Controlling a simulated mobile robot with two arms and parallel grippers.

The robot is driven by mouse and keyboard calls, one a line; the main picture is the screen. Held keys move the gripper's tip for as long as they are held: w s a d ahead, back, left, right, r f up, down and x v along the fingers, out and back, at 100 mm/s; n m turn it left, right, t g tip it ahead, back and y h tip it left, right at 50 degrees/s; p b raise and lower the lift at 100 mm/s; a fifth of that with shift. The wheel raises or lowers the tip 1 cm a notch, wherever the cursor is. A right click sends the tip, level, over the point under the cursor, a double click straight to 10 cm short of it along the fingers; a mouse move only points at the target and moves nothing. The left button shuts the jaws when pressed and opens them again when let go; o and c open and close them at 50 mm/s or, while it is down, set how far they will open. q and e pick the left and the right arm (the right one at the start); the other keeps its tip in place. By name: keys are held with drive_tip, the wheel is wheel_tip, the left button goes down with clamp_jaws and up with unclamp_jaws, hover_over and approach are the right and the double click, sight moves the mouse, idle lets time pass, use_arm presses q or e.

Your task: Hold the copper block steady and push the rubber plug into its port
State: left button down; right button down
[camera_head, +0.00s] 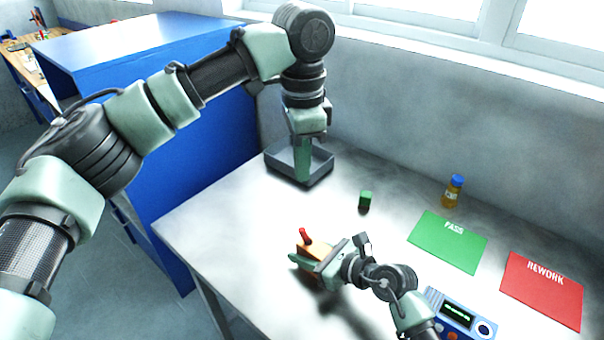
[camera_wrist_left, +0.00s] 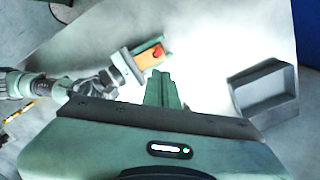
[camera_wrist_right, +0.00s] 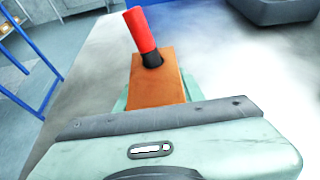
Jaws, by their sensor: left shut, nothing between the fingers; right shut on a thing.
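The copper block (camera_head: 308,247) is orange-brown and sits between the fingers of my right gripper (camera_head: 306,261). The right wrist view also shows the block (camera_wrist_right: 160,82), running forward from the gripper. The red rubber plug (camera_head: 305,236) has a dark lower end and stands tilted at the top face of the block. It leans left in the right wrist view (camera_wrist_right: 142,30), with its dark end at the block; how deep it sits is unclear. My left gripper (camera_head: 303,180) is shut and empty, pointing down in front of the grey tray, away from the plug.
The grey open tray (camera_head: 322,177) stands at the back left of the table.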

sight(302, 229)
use_arm(q)
drive_tip(key=f, duration=1.3)
drive_tip(key=shift+s+f, duration=0.2)
drive_tip(key=shift+f, duration=0.1)
drive_tip(key=shift+f, duration=0.2)
drive_tip(key=shift+f, duration=0.3)
